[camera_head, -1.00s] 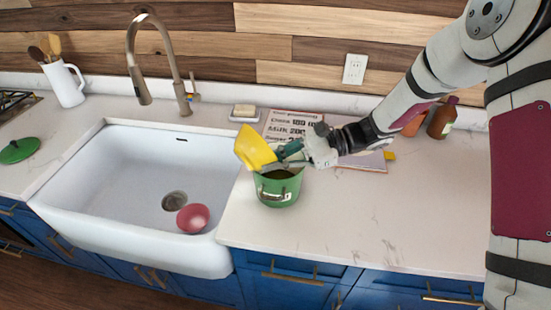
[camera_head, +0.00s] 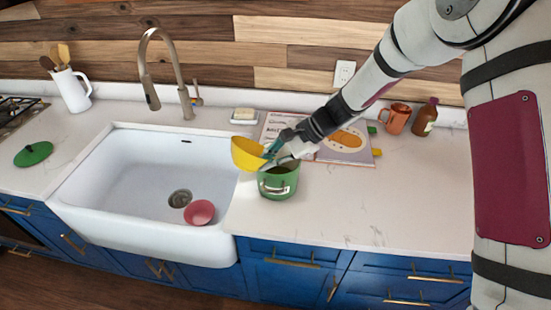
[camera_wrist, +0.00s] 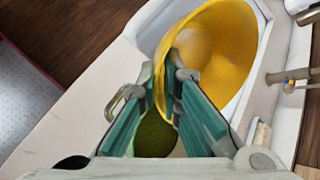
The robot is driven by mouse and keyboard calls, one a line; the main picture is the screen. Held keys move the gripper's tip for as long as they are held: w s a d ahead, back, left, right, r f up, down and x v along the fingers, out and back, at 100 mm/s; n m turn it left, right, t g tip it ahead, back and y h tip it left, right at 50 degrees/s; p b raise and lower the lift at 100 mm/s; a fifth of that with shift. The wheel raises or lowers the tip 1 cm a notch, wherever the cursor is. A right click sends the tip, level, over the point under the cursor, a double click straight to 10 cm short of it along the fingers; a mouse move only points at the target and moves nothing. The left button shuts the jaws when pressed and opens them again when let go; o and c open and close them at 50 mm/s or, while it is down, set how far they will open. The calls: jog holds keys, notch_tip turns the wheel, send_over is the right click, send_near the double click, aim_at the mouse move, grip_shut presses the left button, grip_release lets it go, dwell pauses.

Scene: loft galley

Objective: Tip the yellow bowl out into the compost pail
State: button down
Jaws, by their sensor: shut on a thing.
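The yellow bowl (camera_head: 249,155) is in the air at the sink's right edge, beside and a little above the green compost pail (camera_head: 279,187). My gripper (camera_head: 270,153) is shut on the bowl's rim from the right. In the wrist view, the fingers (camera_wrist: 172,85) pinch the near rim of the bowl (camera_wrist: 228,45). The visible inside of the bowl looks bare. The pail stands upright on the counter with its top open, below my gripper. Its green also shows between the fingers in the wrist view (camera_wrist: 154,138). The pail's contents are hard to make out.
The white sink (camera_head: 130,190) lies to the left, with a red bowl (camera_head: 199,212) in it and a faucet (camera_head: 150,85) behind. An open book (camera_head: 345,143), an orange mug (camera_head: 396,118) and a brown bottle (camera_head: 425,118) stand behind right. The front right counter (camera_head: 390,205) is clear.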

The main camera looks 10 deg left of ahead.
jog(key=s+a+f+n+t+h, duration=0.2)
jog(key=s+a+f+t+h, duration=0.2)
jog(key=s+f+t, duration=0.1)
jog(key=shift+s+a+f+h, duration=0.25)
jog(key=shift+s+f+h, duration=0.05)
jog(key=shift+f, duration=0.45)
